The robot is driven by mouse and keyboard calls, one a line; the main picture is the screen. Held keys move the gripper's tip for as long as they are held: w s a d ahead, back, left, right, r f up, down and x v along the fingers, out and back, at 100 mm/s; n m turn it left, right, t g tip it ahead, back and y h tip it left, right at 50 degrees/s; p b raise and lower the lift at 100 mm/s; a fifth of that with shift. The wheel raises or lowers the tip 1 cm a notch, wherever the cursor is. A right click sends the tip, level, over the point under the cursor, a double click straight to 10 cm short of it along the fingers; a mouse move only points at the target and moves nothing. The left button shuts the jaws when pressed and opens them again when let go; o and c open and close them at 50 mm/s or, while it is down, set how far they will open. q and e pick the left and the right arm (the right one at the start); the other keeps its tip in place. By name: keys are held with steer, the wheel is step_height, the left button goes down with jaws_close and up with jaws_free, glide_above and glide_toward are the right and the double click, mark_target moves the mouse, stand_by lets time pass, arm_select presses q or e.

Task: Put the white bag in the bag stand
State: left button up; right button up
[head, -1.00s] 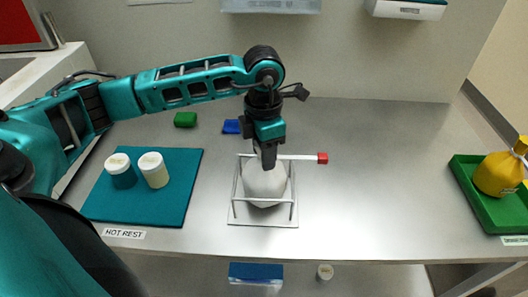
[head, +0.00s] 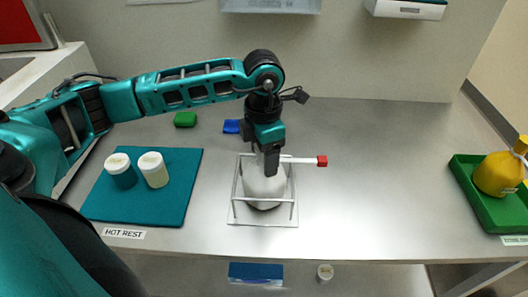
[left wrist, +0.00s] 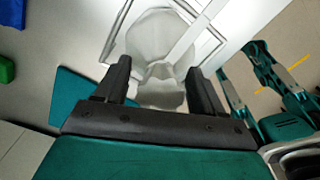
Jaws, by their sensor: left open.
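The white bag (head: 262,188) sits inside the wire frame of the bag stand (head: 293,211), with its rounded body between the rails. My left gripper (head: 268,163) points down at the top of the bag, and its fingers hide part of the bag's neck. In the left wrist view my left gripper (left wrist: 160,85) is open, its fingers apart on either side of the gathered neck. The bag (left wrist: 150,40) shows there beyond the fingertips, inside the stand. I cannot tell whether a finger touches it. My right gripper is not in view.
A white bar with a red end (head: 322,160) sticks out right of the stand. A teal mat (head: 170,208) with two lidded jars lies left. Green (head: 185,119) and blue (head: 231,126) blocks lie behind. A green tray (head: 470,180) holds a yellow bag (head: 497,174).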

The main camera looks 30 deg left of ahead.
arm_select(q)
step_height(320, 180, up, 12)
steer(key=shift+r, duration=0.1)
stand_by(0.8)
